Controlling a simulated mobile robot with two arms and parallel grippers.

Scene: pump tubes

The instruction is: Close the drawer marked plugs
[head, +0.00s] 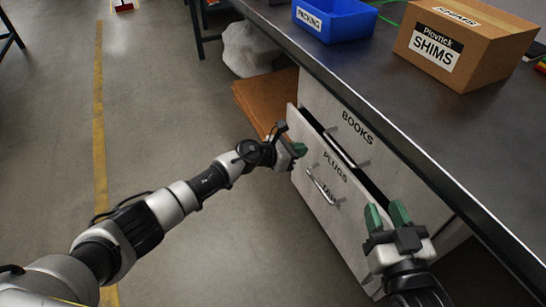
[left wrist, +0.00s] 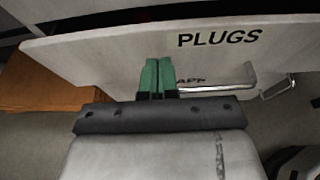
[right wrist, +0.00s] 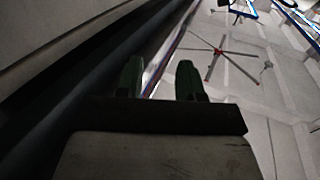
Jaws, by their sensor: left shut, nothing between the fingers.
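The drawer marked PLUGS (head: 321,149) is pulled out a little from the grey cabinet; a dark gap shows behind its top edge. Its front also fills much of the left wrist view (left wrist: 120,47). My left gripper (head: 301,149) is at the left part of this drawer front, with its green fingers together and empty; in the left wrist view the fingertips (left wrist: 157,62) are at the front, left of the PLUGS label. I cannot tell whether they touch it. My right gripper (head: 387,210) is open and empty beside the bench edge; its parted fingers also show in the right wrist view (right wrist: 160,78).
The bench top (head: 480,150) holds a blue PACKING bin (head: 336,18) and a SHIMS box (head: 462,45).

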